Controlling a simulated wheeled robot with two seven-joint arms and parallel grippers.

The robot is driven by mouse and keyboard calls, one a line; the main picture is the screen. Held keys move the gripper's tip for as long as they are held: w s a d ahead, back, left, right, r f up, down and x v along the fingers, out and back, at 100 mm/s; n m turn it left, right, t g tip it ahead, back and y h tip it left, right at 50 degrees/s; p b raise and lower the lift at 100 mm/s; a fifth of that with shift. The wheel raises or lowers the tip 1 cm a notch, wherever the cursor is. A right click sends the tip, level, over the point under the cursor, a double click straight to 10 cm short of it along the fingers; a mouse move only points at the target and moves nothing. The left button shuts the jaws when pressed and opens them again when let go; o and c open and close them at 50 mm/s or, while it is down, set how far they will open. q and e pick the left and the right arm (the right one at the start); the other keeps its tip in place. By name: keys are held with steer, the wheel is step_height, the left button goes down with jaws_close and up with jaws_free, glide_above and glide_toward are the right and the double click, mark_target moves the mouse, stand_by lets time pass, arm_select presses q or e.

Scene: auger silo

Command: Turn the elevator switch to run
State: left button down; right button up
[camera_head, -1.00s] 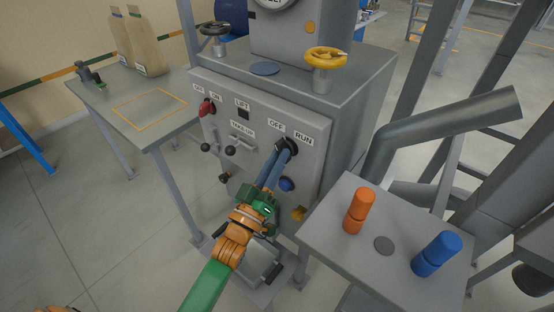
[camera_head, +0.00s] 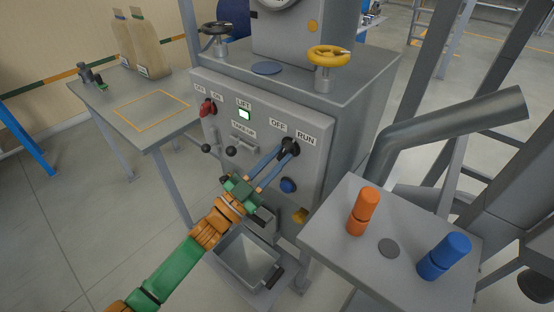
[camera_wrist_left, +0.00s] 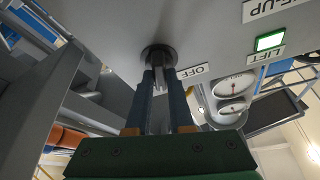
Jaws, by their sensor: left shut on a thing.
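The black elevator switch (camera_head: 289,147) is on the grey front panel, below the OFF and RUN labels. My left gripper (camera_head: 288,151) reaches it from lower left, with its two blue fingers on either side of the knob. In the left wrist view, the gripper (camera_wrist_left: 163,82) is shut on the handle of the switch (camera_wrist_left: 158,57), with the OFF label beside it. The fingers partly hide the handle, so its exact angle is hard to read. The LIFT lamp (camera_head: 244,115) glows green. My right gripper is not in view.
A red switch (camera_head: 207,107) and black-knobbed levers (camera_head: 230,151) sit left on the panel. A blue button (camera_head: 288,185) is below the switch. A side table (camera_head: 335,240) at right holds an orange cylinder (camera_head: 362,211) and a blue one (camera_head: 444,256). A metal bin (camera_head: 247,262) stands below.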

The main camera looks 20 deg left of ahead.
arm_select(q)
steer(key=shift+m+g+h, duration=0.4)
steer(key=shift+m+h, duration=0.1)
steer(key=shift+m, duration=0.7)
steer(key=shift+r+m, duration=0.1)
steer(key=shift+m, duration=0.2)
steer(key=c, duration=0.8)
jaws_free()
steer(key=shift+w, duration=0.1)
steer(key=shift+s+a+f, duration=0.2)
steer(key=shift+s+f, duration=0.1)
steer(key=b+v, duration=0.1)
steer(key=v, duration=0.5)
steer(key=shift+b, duration=0.35)
steer(key=shift+s+a, duration=0.15)
